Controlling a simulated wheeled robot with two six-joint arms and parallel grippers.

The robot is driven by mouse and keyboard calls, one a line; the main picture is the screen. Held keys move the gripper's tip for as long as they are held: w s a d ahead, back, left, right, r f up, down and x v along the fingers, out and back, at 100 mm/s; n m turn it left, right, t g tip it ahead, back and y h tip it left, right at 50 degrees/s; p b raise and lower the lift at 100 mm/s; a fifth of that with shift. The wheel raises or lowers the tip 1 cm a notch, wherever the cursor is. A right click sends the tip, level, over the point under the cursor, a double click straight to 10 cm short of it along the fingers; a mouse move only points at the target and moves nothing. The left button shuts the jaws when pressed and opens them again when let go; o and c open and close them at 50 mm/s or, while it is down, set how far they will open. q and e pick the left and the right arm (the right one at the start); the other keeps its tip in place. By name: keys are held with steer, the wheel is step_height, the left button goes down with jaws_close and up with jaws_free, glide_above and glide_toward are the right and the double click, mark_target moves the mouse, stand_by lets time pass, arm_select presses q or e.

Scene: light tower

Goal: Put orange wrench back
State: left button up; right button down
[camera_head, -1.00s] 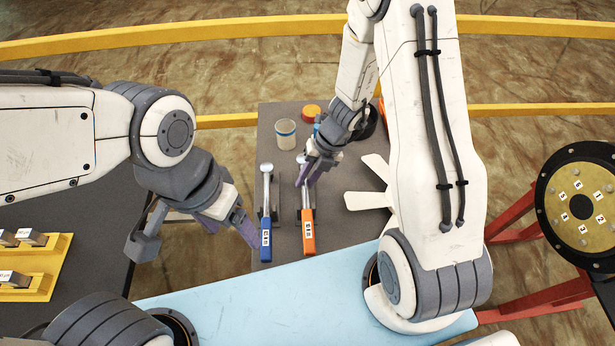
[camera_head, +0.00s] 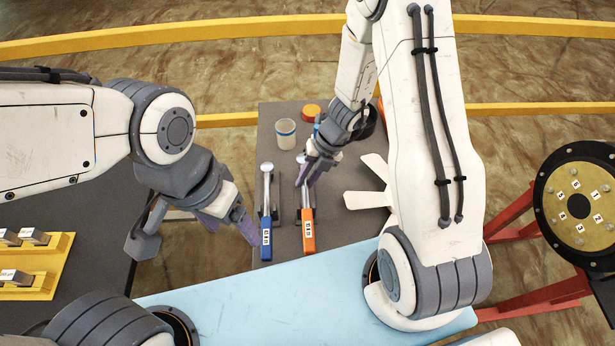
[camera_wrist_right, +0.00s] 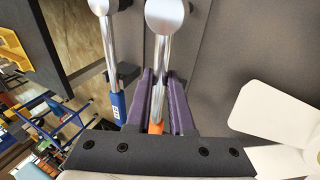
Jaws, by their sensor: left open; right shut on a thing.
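The orange wrench (camera_head: 308,232) has an orange handle with a white label and a silver shaft. It lies along the grey table, handle toward the front, beside the blue wrench (camera_head: 266,228). My right gripper (camera_head: 306,181) is shut on the orange wrench's shaft. In the right wrist view its purple fingers (camera_wrist_right: 157,106) flank the orange wrench's shaft (camera_wrist_right: 161,70), with a bit of orange handle below. The blue wrench (camera_wrist_right: 113,75) is to the left there. I cannot tell whether the orange wrench touches its holder. My left gripper (camera_head: 190,234) is open and empty, left of the table.
A white fan-like piece (camera_head: 368,186) is right of the wrenches. A yellow tray (camera_head: 45,262) is on the left table; a black-rimmed disc (camera_head: 577,207) stands right.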

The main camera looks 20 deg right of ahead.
steer(key=shift+f, duration=0.15)
stand_by(0.3)
steer(key=shift+f+b, duration=0.95)
steer(key=shift+f, duration=0.35)
steer(key=c, duration=0.7)
jaws_free()
steer(key=p+v, duration=0.3)
steer(key=v, duration=0.7)
steer(key=shift+d+r, duration=0.15)
steer(key=shift+r, duration=0.1)
